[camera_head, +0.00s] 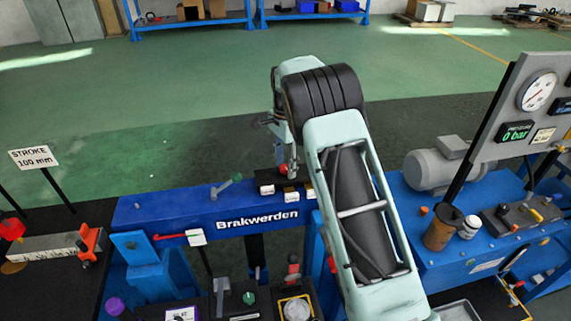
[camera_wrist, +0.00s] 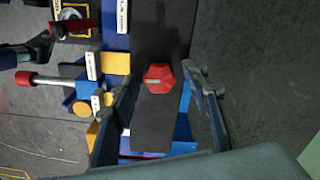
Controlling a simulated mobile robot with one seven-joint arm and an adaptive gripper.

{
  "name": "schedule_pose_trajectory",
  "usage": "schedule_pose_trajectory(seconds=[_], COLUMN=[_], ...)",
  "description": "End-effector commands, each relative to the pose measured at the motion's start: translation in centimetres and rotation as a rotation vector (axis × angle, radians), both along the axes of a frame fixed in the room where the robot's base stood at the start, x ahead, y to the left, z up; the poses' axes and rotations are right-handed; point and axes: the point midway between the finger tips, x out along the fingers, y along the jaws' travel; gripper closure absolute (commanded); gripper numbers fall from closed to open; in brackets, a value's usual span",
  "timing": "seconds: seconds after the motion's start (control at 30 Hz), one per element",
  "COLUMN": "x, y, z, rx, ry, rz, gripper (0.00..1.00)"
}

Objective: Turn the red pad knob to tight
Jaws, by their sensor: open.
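The red pad knob (camera_wrist: 160,77) is a faceted red knob with a pale mark on its face, mounted on a dark bar (camera_wrist: 153,130) in the wrist view. In the head view a bit of the red knob (camera_head: 284,169) shows beside my gripper (camera_head: 292,165), at the blue Brakwerden beam (camera_head: 180,208). In the wrist view my gripper (camera_wrist: 159,84) is open, with one finger to each side of the knob and a visible gap on both sides. Whether the fingertips reach down to the knob's height I cannot tell. My arm hides part of the beam.
White labels (camera_wrist: 91,66) and a red-tipped lever (camera_wrist: 50,80) lie left of the bar in the wrist view. A gauge panel (camera_head: 535,110) and grey motor (camera_head: 438,165) stand at right. Floor behind the beam is clear.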

Motion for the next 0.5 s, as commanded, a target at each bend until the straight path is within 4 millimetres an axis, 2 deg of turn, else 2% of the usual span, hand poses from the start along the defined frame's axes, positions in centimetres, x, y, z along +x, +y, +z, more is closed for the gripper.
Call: schedule_pose_trajectory(seconds=[0.13,0.23,0.5], x=[0.0,0.1,0.1], y=[0.0,0.0,0.0], z=[0.5,1.8,7.6], rx=[0.001,0.001,0.001], ry=[-0.001,-0.002,-0.003], rz=[0.000,0.000,0.000], gripper=[0.57,0.57,0.57])
